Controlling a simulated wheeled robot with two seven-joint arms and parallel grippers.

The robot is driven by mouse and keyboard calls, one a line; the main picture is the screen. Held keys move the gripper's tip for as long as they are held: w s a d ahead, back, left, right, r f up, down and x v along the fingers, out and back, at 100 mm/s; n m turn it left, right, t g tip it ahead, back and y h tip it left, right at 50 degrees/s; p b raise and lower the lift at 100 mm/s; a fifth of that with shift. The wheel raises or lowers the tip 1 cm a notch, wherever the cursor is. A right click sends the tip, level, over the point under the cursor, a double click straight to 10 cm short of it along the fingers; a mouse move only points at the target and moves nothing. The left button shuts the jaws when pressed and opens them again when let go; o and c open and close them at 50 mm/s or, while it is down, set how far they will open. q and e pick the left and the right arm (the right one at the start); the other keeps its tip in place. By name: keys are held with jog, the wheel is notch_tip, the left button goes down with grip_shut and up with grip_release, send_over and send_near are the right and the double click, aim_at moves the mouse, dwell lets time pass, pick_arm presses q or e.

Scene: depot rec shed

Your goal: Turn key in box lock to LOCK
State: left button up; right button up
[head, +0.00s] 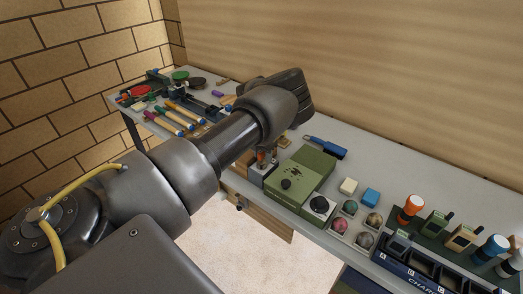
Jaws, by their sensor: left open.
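A green box (304,170) stands on the bench right of my left wrist. A black round knob (287,184) is on its front part, and a pale plate with a black round piece (320,204) sits at its right front corner. I cannot tell which of these is the lock, and I cannot make out a key or a LOCK mark. My left gripper (288,95) is above and behind the box, apart from it. It is open, with its fingertips mostly hidden behind my own wrist. My right gripper is out of view.
A small grey unit (258,170) stands close left of the green box. A blue-handled tool (325,147) lies behind it. Markers (185,112) lie at far left.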

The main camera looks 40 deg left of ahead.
pick_arm(q)
jog(key=shift+c, duration=0.3)
grip_shut()
jog(key=shift+f+n+b, duration=0.15)
jog(key=shift+n+b, duration=0.35)
jog(key=shift+b, duration=0.05)
jog(key=shift+n+b, duration=0.8)
jog(key=shift+n, duration=0.4)
jog(key=shift+n+y+b, duration=0.3)
jog(key=shift+n+b, duration=0.1)
jog(key=shift+n, duration=0.4)
